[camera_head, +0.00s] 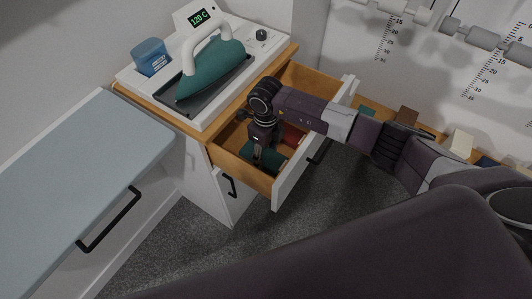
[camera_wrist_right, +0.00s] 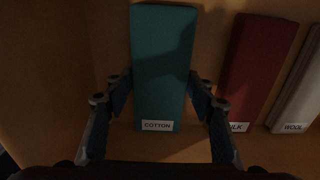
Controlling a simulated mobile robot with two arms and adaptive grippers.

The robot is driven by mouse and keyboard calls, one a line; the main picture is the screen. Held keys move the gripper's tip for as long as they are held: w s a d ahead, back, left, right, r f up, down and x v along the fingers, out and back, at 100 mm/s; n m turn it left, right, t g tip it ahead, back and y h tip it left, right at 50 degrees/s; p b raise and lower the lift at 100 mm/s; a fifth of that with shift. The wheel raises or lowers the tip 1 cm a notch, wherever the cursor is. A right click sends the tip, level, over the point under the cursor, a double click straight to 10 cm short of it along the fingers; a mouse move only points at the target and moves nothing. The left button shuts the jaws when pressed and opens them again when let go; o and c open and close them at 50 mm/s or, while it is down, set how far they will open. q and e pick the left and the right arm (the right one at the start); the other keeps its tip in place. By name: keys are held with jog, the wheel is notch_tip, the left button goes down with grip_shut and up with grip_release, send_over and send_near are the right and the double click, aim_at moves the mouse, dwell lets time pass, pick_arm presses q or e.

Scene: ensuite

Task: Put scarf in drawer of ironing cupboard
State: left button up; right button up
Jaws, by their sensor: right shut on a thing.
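A teal folded piece labelled COTTON, apparently the scarf (camera_wrist_right: 162,60), stands in the open wooden drawer (camera_head: 233,158) of the ironing cupboard (camera_head: 207,185). It also shows low in the drawer in the head view (camera_head: 272,158). My right gripper (camera_wrist_right: 162,95) reaches down into the drawer and is shut on the teal piece, one finger on each side. In the head view my right gripper (camera_head: 260,158) partly hides it. A red piece labelled as silk (camera_wrist_right: 258,65) and a pale one labelled WOOL (camera_wrist_right: 302,85) stand to its right. My left gripper is not in view.
A teal iron (camera_head: 213,72) and a blue container (camera_head: 151,57) stand on the cupboard top. A pale blue padded board (camera_head: 85,160) lies at left. Several coloured pieces, one cream (camera_head: 461,144), lie on a wooden surface at right, behind my arm.

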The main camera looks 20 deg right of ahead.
aim_at(266, 156)
jog(key=shift+f+b, duration=0.2)
jog(key=shift+b, duration=0.1)
jog(key=o, duration=1.2)
jog(key=shift+r, duration=0.1)
jog(key=shift+r+p, duration=0.15)
jog(key=shift+p, duration=0.15)
notch_tip(266, 156, up, 12)
jog(key=shift+b, duration=1.1)
